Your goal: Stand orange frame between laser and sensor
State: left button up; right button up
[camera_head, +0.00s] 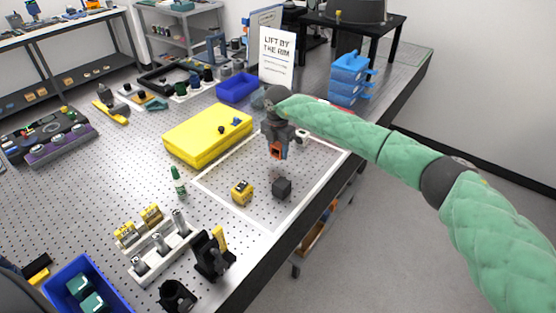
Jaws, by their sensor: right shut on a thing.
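My right gripper (278,138) reaches in from the right on a green-sleeved arm. It points down and is shut on the small orange frame (278,151), which hangs upright above the perforated table inside a white-outlined area. A yellow block (242,192) and a dark block (282,188) stand on the table in that area, nearer the camera than the frame. I cannot tell for sure which of them is the laser or the sensor. The fingers hide part of the frame. My left gripper is not in view.
A yellow case (207,135) lies left of the frame, with a green-white bottle (178,182) nearer. A white sign (277,56) and blue bin (237,88) stand behind. A white rack (160,248) and black holder (212,256) stand near the front edge. The outlined area is otherwise mostly clear.

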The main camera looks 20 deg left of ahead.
aim_at(278, 154)
notch_tip(278, 154, down, 3)
jog(key=shift+f, duration=0.1)
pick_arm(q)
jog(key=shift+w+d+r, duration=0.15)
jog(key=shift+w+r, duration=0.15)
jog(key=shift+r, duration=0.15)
pick_arm(e)
jog(key=shift+f, duration=0.3)
pick_arm(q)
jog(key=shift+b, duration=0.35)
pick_arm(e)
jog(key=shift+f, duration=0.1)
jog(key=o, duration=1)
jog(key=shift+c, duration=0.2)
jog(key=shift+o, duration=0.2)
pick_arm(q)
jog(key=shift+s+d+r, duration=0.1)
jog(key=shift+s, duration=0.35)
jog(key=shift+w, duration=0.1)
